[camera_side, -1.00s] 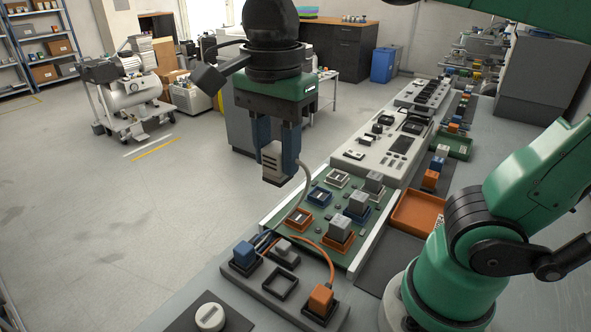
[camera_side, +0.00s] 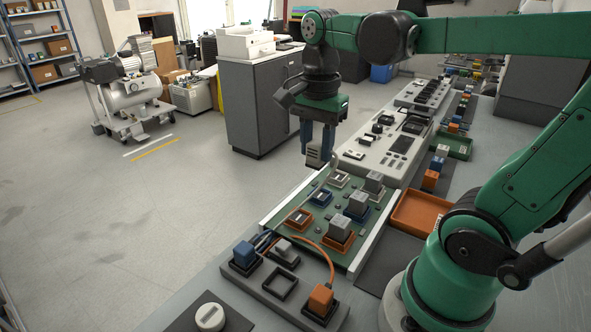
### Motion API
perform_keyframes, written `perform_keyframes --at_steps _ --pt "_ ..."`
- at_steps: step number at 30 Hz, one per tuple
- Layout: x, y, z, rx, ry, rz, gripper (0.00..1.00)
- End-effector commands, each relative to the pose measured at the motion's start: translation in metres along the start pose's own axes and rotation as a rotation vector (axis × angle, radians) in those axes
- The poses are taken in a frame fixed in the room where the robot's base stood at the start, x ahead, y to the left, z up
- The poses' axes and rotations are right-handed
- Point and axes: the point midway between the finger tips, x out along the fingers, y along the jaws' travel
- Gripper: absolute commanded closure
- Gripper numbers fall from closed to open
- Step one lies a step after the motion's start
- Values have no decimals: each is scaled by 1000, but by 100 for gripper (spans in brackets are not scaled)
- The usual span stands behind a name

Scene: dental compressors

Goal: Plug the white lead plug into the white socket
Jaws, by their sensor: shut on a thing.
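My gripper (camera_side: 318,150) is shut on the white lead plug (camera_side: 316,157), a pale grey-white block held upright between the blue fingers. It hangs above the far left edge of the green board, left of and above the white socket. The white socket (camera_side: 338,179) is a pale square frame at the board's far end; it looks empty. A pale lead (camera_side: 325,176) runs down from the plug over the board, and only part of it can be made out. The gap between plug and socket is hard to judge.
The green board (camera_side: 283,214) also carries a blue socket (camera_side: 319,197), an orange socket (camera_side: 299,218) and several grey blocks (camera_side: 340,229). In front, a grey holder (camera_side: 262,289) has blue, grey and orange plugs and an empty slot. A white panel (camera_side: 352,157) lies behind the board.

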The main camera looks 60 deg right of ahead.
Motion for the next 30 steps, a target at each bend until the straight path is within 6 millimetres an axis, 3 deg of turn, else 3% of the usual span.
perform_keyframes --at_steps 30 --pt "61 -24 -132 3 0 0 100"
